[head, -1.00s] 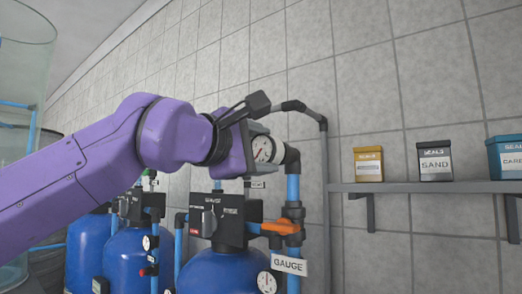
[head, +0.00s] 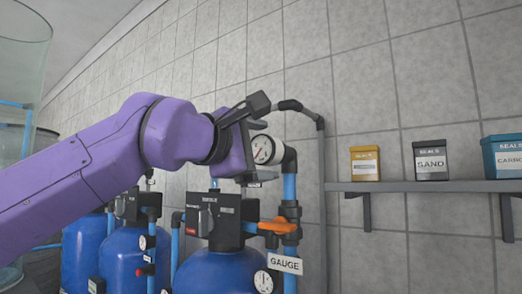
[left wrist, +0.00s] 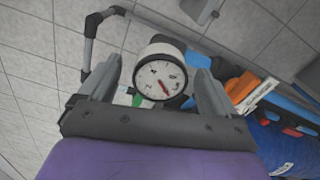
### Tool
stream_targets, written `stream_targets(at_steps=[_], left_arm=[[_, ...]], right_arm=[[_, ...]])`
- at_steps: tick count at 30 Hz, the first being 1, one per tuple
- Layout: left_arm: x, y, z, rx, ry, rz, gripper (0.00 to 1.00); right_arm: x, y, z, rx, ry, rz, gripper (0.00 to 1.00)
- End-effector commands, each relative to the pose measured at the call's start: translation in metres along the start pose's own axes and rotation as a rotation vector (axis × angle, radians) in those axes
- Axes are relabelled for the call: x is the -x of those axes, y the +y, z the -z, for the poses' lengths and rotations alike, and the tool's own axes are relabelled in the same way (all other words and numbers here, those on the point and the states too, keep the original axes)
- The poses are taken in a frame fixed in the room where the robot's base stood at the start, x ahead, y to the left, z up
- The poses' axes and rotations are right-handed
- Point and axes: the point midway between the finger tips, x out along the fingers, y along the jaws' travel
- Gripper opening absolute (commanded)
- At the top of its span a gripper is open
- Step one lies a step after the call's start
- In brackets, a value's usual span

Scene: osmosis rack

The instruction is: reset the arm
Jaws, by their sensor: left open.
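My purple left arm reaches in from the left in the head view. Its gripper (head: 250,150) is beside the round white pressure gauge (head: 263,150) on top of the pipe; the wrist hides part of the gripper. In the left wrist view my two grey fingers (left wrist: 157,85) are spread apart. The gauge, with its red needle (left wrist: 161,82), shows between them in that picture; I cannot tell whether they touch it. My right gripper is not in view.
Blue tanks (head: 215,272) with black valve heads stand below the arm. An orange valve handle (head: 278,225) and a GAUGE label (head: 285,264) are on the pipework. A wall shelf (head: 430,186) with several boxes is at right. A clear cylinder (head: 20,70) stands at far left.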

Motion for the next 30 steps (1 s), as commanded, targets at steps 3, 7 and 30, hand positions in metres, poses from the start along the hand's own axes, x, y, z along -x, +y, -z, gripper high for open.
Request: stream_targets(at_steps=[3,7,30], left_arm=[[0.02,-0.004,0.002,0.001,-0.001,-0.004,0.91],[0.053,-0.005,0.002,0.001,-0.001,-0.005,0.91],[0.073,-0.043,0.022,0.105,0.177,-0.005,0.91]], right_arm=[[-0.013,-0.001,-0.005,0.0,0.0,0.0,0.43],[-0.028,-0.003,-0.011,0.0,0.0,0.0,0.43],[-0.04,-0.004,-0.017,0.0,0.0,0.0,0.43]])
